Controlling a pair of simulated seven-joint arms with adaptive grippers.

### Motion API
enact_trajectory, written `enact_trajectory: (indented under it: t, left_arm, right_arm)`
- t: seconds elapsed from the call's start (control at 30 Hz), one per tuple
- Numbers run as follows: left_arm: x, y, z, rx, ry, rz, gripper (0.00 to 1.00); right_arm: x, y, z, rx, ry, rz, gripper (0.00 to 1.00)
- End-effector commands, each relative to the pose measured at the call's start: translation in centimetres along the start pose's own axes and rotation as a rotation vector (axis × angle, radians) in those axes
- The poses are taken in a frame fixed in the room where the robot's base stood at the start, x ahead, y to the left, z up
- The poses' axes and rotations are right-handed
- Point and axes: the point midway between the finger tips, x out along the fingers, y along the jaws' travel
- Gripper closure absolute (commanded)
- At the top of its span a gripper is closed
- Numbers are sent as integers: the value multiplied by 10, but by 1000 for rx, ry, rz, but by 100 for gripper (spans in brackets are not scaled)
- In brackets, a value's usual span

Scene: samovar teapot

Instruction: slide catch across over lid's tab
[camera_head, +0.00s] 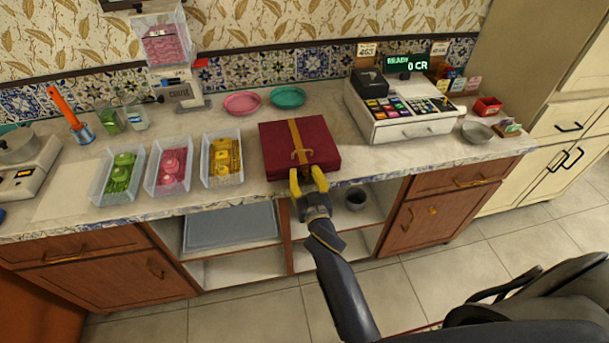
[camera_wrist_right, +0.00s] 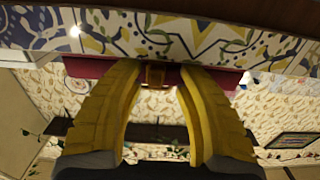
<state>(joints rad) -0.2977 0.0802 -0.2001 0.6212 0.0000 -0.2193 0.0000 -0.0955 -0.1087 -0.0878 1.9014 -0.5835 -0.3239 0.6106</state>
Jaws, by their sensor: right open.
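A dark red box (camera_head: 278,146) with a closed lid and a gold band (camera_head: 296,132) down its middle sits at the counter's front edge. A gold arched piece (camera_head: 301,155) lies on the band near the front. My right gripper (camera_head: 308,177) has yellow fingers, open, at the box's front side. In the right wrist view the fingers (camera_wrist_right: 160,74) stand apart on either side of a small gold catch (camera_wrist_right: 154,75) on the red front (camera_wrist_right: 90,68). I cannot tell if they touch it. The lid's tab is not clearly distinguishable. My left gripper is not in view.
Clear bins with green (camera_head: 120,172), pink (camera_head: 172,168) and yellow (camera_head: 224,158) items stand left of the box. A cash register (camera_head: 405,125) stands to the right. The tiled counter edge (camera_wrist_right: 230,45) is close to my right fingers.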

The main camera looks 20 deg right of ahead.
Motion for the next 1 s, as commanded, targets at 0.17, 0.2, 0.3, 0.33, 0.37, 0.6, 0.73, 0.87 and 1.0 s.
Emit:
enact_trajectory:
  t: [0.17, 0.2, 0.3, 0.33, 0.37, 0.6, 0.73, 0.87, 1.0]
  left_arm:
    - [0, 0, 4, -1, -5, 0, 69]
    - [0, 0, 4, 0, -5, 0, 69]
    - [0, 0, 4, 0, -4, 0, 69]
    - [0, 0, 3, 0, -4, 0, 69]
    - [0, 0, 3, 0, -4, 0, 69]
    - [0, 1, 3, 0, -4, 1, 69]
    - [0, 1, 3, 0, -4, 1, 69]
    - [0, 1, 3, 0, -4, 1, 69]
    - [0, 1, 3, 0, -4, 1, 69]
  right_arm:
    - [-8, 0, 1, 0, -2, 1, 64]
    - [-12, 0, 1, 0, -2, 0, 64]
    - [-26, 0, 1, 0, -2, 1, 64]
    - [-30, 0, 1, 1, -2, 0, 64]
    - [-34, 0, 1, 1, -2, 0, 64]
    - [-62, 0, 1, 1, -2, 0, 64]
    - [-70, 0, 0, 0, 0, -1, 64]
    - [-74, 0, 0, 0, 0, -1, 64]
    - [-75, 0, 0, 0, 0, -1, 64]
